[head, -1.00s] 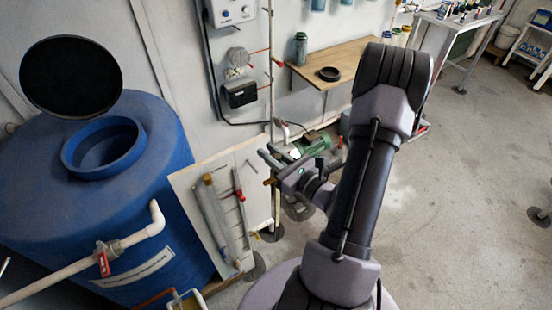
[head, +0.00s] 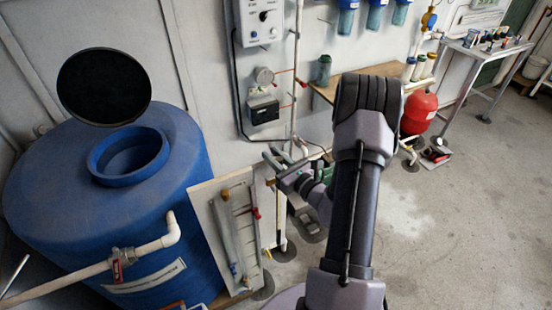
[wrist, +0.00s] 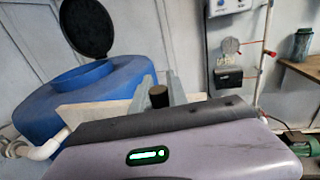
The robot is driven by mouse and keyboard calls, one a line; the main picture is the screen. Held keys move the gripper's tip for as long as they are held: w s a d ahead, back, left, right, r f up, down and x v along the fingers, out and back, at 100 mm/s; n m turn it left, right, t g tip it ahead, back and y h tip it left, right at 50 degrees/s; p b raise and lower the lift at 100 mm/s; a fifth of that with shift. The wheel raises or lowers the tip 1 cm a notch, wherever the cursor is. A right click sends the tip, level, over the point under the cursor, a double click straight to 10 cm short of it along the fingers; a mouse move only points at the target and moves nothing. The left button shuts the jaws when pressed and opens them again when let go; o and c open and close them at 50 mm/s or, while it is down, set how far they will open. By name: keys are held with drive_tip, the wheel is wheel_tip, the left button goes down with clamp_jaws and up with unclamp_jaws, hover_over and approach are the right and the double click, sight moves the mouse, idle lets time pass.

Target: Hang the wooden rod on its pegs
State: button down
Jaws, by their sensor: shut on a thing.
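My gripper (head: 277,166) is in the middle of the head view, with its grey fingers pointing left. It is shut on the wooden rod (head: 270,182), of which only a short brown end shows. In the wrist view the rod (wrist: 159,96) is a dark stub between the fingers, and the rest is hidden behind my wrist. A pale panel (head: 207,206) leans upright below and left of my gripper, with a clear tube, a yellowish fitting (head: 224,195) and a red fitting (head: 257,213) on it. I cannot tell which parts are the rod's pegs. The rod is apart from the panel.
A large blue tank (head: 60,200) with a raised black lid (head: 103,87) stands left of the panel. A white pipe with a red valve (head: 117,267) crosses its front. A thin vertical pipe (head: 297,70) and a wooden shelf (head: 385,72) are behind my arm.

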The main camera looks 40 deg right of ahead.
drive_tip(key=shift+f, duration=0.2)
drive_tip(key=c, duration=1.2)
unclamp_jaws()
